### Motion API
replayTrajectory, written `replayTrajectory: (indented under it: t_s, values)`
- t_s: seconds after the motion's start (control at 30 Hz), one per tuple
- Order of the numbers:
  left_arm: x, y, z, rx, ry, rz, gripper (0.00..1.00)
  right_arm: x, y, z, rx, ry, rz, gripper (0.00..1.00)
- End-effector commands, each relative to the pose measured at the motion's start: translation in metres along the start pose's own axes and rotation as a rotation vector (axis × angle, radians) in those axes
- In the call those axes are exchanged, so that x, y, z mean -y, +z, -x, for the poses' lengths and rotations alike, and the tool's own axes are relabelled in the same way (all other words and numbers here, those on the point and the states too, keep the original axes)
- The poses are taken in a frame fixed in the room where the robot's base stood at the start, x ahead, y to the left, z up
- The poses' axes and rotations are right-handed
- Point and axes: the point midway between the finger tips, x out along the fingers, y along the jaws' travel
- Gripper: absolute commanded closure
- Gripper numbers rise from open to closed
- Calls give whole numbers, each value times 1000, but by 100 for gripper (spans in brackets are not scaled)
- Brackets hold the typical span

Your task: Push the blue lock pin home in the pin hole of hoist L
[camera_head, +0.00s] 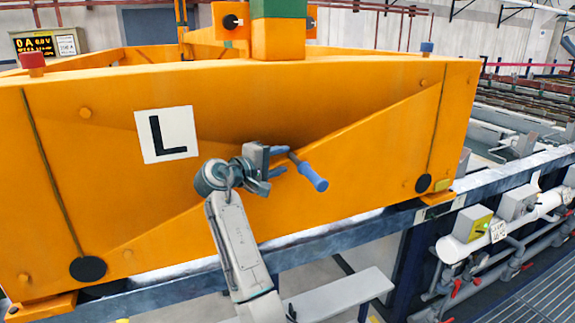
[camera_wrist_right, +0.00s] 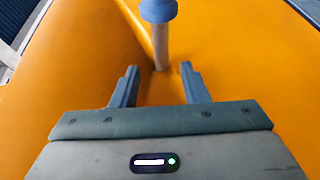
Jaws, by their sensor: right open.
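The orange hoist L (camera_head: 300,90) fills the middle of the head view, with a white plate (camera_head: 167,134) marked L. The blue lock pin (camera_head: 312,178) sticks out of its front face on a bare metal shaft; its blue end points toward the lower right. The pin also shows at the top of the right wrist view (camera_wrist_right: 160,40), shaft end at the orange face. The pin hole itself is hidden. My right gripper (camera_head: 283,160) is open and empty, just left of the shaft. In the wrist view its fingertips (camera_wrist_right: 158,69) stand apart, with the shaft beyond them.
A rail (camera_head: 330,252) runs below the hoist. White pipes with valves (camera_head: 470,245) are at the lower right. The orange face around the pin is clear.

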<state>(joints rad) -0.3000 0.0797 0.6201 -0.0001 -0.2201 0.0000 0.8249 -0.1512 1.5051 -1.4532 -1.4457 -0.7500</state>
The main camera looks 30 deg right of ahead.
Motion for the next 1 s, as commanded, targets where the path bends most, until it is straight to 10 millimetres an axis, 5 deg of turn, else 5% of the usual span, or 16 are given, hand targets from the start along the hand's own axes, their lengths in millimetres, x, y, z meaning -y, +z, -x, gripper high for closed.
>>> replayTrajectory:
  t_s: [0.33, 0.77, 1.0]
  values:
    - [-3, 4, -37, 0, 0, 0, 100, 3, 0, 63, -3, 0, -2, 59]
    - [-3, 4, -39, 0, 0, 0, 100, -1, 1, 74, 0, 2, -1, 59]
    - [-3, 4, -39, 0, 0, 0, 100, 1, 2, 71, -1, 1, -7, 100]
